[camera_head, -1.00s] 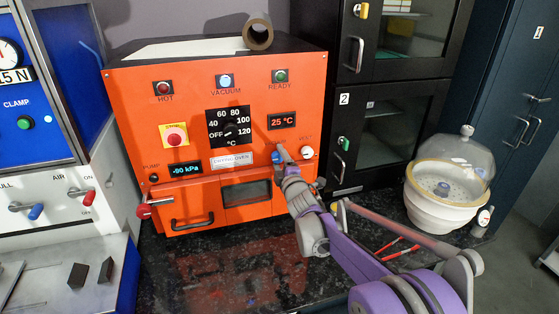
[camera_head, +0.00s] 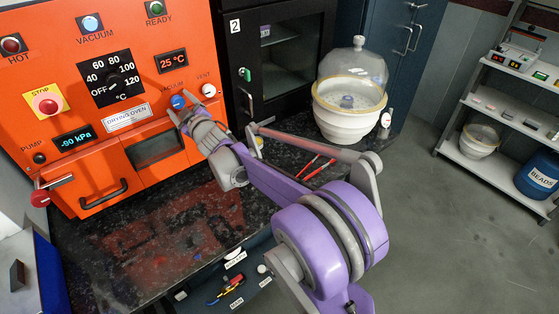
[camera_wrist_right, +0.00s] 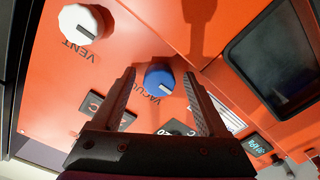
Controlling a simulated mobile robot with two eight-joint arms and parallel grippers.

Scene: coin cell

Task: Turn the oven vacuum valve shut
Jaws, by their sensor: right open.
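The orange drying oven (camera_head: 105,150) stands at the left in the head view. Its blue vacuum valve knob (camera_head: 178,102) is on the front panel, below the temperature display, and it also shows in the right wrist view (camera_wrist_right: 159,78). My right gripper (camera_head: 180,112) is at the panel by this knob. In the right wrist view its open fingers (camera_wrist_right: 160,88) stand on either side of the blue knob, with visible gaps to it. The white vent knob (camera_head: 208,90) is to the right of the blue one. My left gripper is not in view.
A white desiccator with a clear dome (camera_head: 348,100) stands on the dark counter at right. Red tweezers (camera_head: 314,168) lie on the counter near my right arm. The oven's door handle (camera_head: 103,194) and red lever (camera_head: 41,198) stick out at lower left.

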